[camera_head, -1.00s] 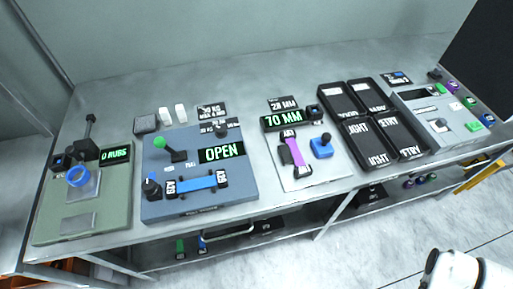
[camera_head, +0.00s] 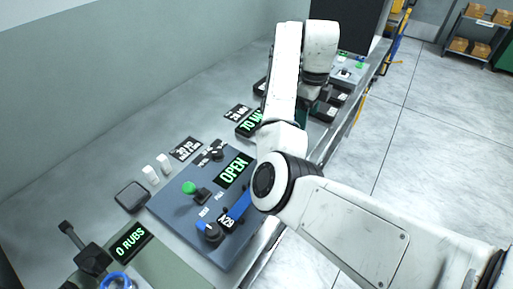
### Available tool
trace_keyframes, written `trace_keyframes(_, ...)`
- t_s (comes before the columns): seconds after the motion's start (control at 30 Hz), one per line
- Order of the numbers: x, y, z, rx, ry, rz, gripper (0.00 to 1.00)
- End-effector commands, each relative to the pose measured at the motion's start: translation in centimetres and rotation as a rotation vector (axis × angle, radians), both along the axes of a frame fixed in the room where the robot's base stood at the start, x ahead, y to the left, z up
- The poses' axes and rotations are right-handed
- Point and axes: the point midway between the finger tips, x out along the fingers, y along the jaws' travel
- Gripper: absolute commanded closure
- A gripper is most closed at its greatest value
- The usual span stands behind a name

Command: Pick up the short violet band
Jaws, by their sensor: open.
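The short violet band does not show now; my arm covers the area just beyond the 70 MM display (camera_head: 249,124). My gripper (camera_head: 305,112) is only partly seen, behind my own white arm links. It points down over the table beyond that display, near the black trays. It is open, and its fingertips are mostly hidden. I cannot tell how far it is from the band or whether it touches anything.
A blue-grey station (camera_head: 177,209) with an OPEN display (camera_head: 234,170), a green-knobbed lever and a blue band stands in front. A green station (camera_head: 165,268) is at lower left. Black trays (camera_head: 328,111) lie beyond my gripper. Open floor (camera_head: 415,130) is at right.

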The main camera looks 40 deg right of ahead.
Motion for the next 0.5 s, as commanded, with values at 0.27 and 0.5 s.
trace_keyframes(0.27,0.3,0.2,-2.0,0.015,0.003,-0.038,0.21)
trace_keyframes(0.5,0.4,0.1,-4.8,0.014,0.0,-0.037,0.21)
